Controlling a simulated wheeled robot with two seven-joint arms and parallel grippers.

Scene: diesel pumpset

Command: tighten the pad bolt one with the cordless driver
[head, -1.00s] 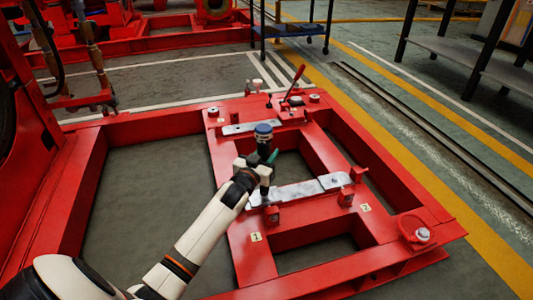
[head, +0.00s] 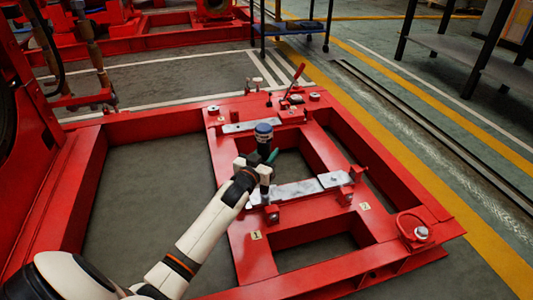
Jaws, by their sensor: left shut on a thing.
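My left gripper (head: 260,165) is shut on the cordless driver (head: 264,133), a dark tool with a blue-and-white top and a teal part. It holds the driver upright over the inner rail of the red frame, behind the near grey pad (head: 300,190). The number plates 1 (head: 257,236) and 2 (head: 365,206) sit on the frame by the near pad. A far grey pad (head: 250,126) lies behind the driver. I cannot tell which bolt is pad bolt one, and the driver's lower tip is hidden by my gripper. My right gripper is not in view.
The red skid frame (head: 160,124) has open bays with bare floor. A lever with a red handle (head: 297,74) stands at its far side. A round lifting eye (head: 418,228) is at the near right corner. A blue cart (head: 290,28) and grey shelf (head: 470,55) stand behind.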

